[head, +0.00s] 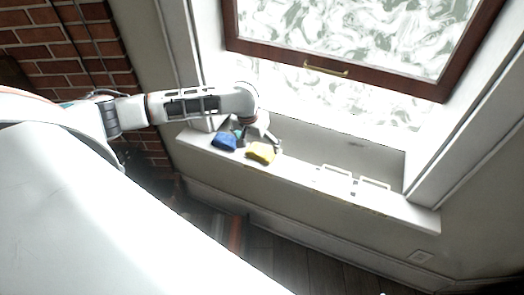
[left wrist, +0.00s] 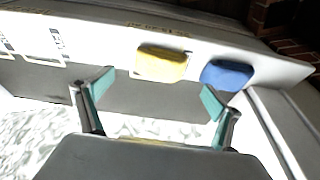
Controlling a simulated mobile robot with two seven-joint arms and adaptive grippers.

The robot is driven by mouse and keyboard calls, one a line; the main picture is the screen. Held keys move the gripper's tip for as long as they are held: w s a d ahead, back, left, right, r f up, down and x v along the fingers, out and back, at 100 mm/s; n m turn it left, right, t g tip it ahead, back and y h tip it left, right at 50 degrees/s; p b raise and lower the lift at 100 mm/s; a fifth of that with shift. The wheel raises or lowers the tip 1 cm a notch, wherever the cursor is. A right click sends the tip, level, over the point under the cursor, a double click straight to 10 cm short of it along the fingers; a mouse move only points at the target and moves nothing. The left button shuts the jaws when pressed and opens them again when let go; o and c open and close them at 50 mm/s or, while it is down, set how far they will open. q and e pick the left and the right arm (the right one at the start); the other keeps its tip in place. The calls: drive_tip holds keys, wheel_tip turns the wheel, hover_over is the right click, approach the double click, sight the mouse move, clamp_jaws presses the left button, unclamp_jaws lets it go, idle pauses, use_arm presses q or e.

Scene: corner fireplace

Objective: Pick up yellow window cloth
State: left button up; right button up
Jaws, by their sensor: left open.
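The yellow window cloth (head: 261,152) lies on the white window sill, folded into a small block. It also shows in the left wrist view (left wrist: 161,64), beyond the gap between my fingers. My left gripper (head: 258,137) is at the sill, just behind the yellow cloth on the window side. In the left wrist view the fingers of my left gripper (left wrist: 156,95) are spread wide with nothing between them. The cloth looks apart from both fingers. My right gripper is in neither view.
A blue cloth (head: 224,142) lies on the sill (head: 300,176) just left of the yellow one. White outlined frames (head: 352,181) are on the sill to the right. A window with a brown frame (head: 437,87) and brass handle (head: 326,68) stands above. A brick wall (head: 70,45) is at left.

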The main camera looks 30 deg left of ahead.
sight(260, 150)
use_arm(q)
drive_tip(key=shift+x, duration=1)
drive_tip(key=b+x, duration=0.1)
drive_tip(key=x, duration=0.4)
drive_tip(key=shift+w+b, duration=0.1)
drive_tip(key=shift+b, duration=0.25)
drive_tip(key=shift+r, duration=0.1)
drive_tip(key=c, duration=1.1)
